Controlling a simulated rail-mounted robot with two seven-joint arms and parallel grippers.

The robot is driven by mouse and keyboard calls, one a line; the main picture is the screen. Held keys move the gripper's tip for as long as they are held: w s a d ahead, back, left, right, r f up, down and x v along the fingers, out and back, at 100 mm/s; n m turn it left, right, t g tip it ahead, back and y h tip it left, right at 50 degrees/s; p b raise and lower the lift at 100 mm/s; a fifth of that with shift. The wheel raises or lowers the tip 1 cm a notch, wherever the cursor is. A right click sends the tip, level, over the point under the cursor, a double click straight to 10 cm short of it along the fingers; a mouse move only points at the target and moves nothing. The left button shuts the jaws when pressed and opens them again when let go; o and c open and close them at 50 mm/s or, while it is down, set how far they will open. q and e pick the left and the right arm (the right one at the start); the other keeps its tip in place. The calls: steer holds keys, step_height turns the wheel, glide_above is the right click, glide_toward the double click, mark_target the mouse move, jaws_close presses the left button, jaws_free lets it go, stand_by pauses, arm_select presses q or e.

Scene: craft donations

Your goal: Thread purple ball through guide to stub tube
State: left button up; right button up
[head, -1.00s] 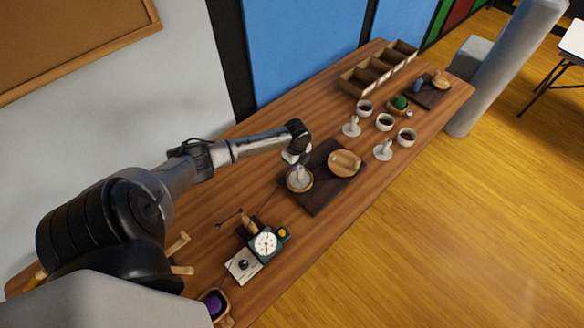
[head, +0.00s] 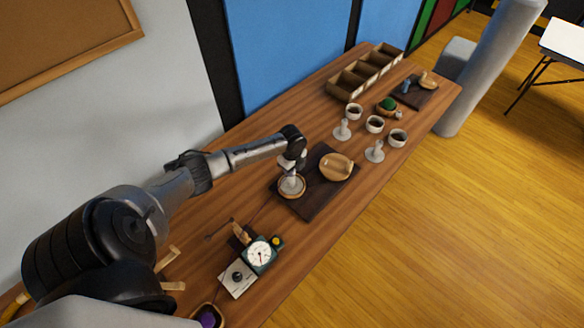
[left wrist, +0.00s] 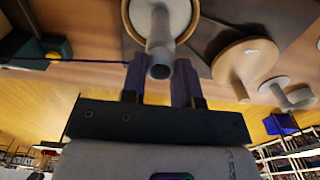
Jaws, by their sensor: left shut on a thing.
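The purple ball (head: 207,318) sits in a small wooden bowl at the bottom edge of the head view, partly cut off. My left gripper (head: 291,168) is over the dark board. It is shut on a pale grey upright piece (head: 291,183) that stands on a round wooden base. In the left wrist view this piece (left wrist: 158,62) shows a hollow, tube-like end between the fingers (left wrist: 159,85). A thin purplish strand (left wrist: 75,60) crosses the left wrist view up to the gripper. I cannot tell which piece is the guide. My right gripper is not in view.
A dark board (head: 307,207) carries a wooden disc (head: 336,167) close to the gripper. A dial gauge (head: 260,255) stands nearer. Several white cups, pale stands and a divided wooden box (head: 345,93) are farther along. The table's front strip is bare.

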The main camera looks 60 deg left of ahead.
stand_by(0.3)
arm_select(q)
steer(key=o, duration=0.7)
steer(key=shift+o, duration=1.3)
step_height(320, 180, up, 14)
steer(key=shift+p, duration=0.4)
steer(key=shift+f, duration=0.15)
